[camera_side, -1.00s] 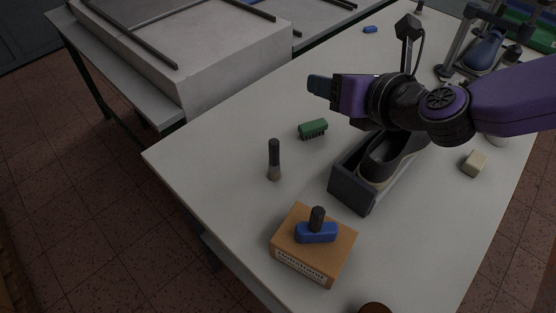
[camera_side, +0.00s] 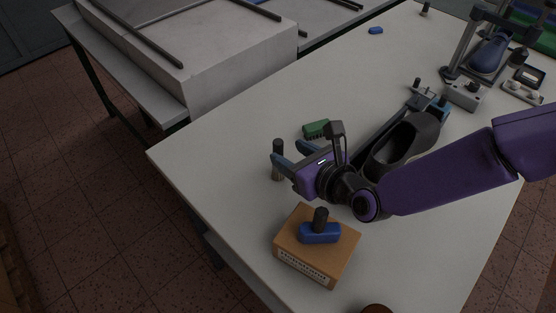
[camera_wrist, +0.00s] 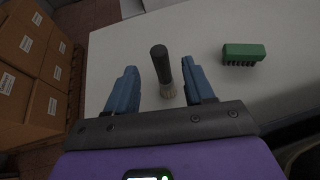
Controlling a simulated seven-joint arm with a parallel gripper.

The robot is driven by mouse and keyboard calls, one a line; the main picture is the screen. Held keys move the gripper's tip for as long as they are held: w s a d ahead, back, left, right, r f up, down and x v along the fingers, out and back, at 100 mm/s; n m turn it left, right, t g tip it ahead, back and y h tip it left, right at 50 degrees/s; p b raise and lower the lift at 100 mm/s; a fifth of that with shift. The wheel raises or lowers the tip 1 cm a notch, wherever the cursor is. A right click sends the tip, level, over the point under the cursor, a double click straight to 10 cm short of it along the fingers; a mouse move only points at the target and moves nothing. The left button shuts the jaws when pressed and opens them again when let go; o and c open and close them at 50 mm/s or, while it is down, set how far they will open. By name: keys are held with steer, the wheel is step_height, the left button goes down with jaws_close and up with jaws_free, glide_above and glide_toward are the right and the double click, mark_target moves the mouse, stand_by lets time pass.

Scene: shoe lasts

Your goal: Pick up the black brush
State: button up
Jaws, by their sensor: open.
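The black brush (camera_side: 278,147) stands upright on the white table, with a dark handle on top and pale bristles below. My gripper (camera_side: 287,155) is open beside it, its blue fingers partly covering the brush in the side view. In the wrist view the brush (camera_wrist: 160,64) shows between and a little beyond the two open fingertips of my gripper (camera_wrist: 160,82). I cannot tell whether either finger touches it.
A green brush (camera_side: 316,129) lies behind the black brush. A cardboard box (camera_side: 338,255) with a blue-based tool (camera_side: 320,233) on it stands in front. A dark shoe (camera_side: 405,143) is to the right. The table's left edge is near.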

mark_target(281, 153)
steer(key=shift+w+a+f, duration=0.1)
steer(key=shift+w+f, duration=0.05)
steer(key=shift+f, duration=0.5)
steer(key=shift+x, duration=3.55)
jaws_close()
